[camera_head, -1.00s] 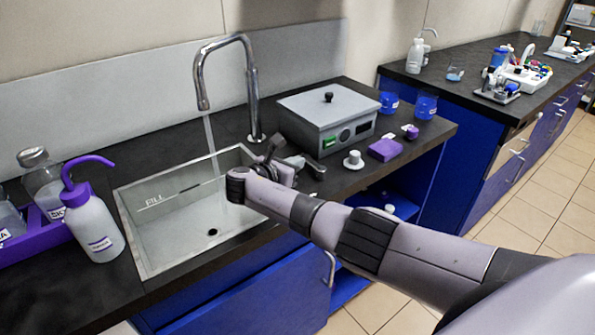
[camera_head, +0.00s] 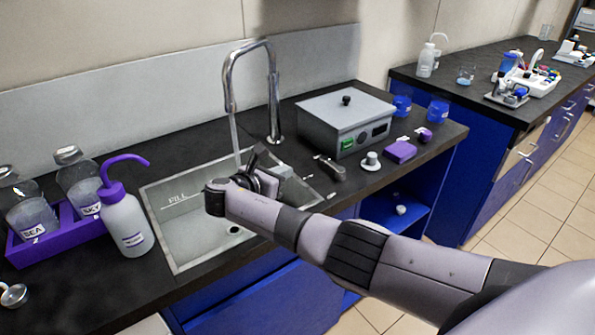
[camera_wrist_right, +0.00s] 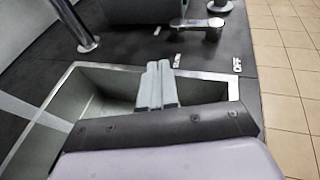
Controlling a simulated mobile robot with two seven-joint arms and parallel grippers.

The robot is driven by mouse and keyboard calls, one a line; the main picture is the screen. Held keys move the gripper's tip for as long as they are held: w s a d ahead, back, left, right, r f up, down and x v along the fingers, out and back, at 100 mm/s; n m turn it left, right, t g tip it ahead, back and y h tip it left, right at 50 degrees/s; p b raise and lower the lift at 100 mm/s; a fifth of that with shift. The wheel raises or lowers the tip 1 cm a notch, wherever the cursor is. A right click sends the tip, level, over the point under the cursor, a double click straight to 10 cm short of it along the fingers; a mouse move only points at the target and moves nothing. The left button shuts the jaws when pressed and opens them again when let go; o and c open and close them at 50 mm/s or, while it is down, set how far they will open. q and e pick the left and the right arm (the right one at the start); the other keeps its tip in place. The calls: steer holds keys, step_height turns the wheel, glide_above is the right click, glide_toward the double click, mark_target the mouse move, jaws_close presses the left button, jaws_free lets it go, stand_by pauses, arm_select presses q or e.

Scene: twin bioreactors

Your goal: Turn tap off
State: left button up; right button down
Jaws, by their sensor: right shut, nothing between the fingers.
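The chrome gooseneck tap (camera_head: 273,95) stands behind the sink (camera_head: 160,225). A thin stream of water (camera_head: 236,134) falls from its spout. The small metal tap lever (camera_head: 330,167) sits on the counter right of the sink; it also shows at the top of the right wrist view (camera_wrist_right: 200,24). There a white label reading OFF (camera_wrist_right: 237,65) lies to its lower right, and the lever points left, away from it. My right gripper (camera_head: 258,158) is shut and empty above the sink, left of the lever and apart from it. Its closed fingers (camera_wrist_right: 158,72) show in the wrist view. My left gripper is not in view.
A grey box instrument (camera_head: 345,115) stands behind the lever. A purple-spouted wash bottle (camera_head: 125,222) and a purple rack (camera_head: 38,250) with bottles stand left of the sink.

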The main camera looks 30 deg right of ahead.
steer(key=shift+s+a+r, duration=0.1)
steer(key=shift+a+r, duration=0.2)
steer(key=shift+a, duration=0.55)
steer(key=shift+s+a+r, duration=0.1)
steer(key=shift+a+r, duration=0.15)
steer(key=shift+a, duration=0.6)
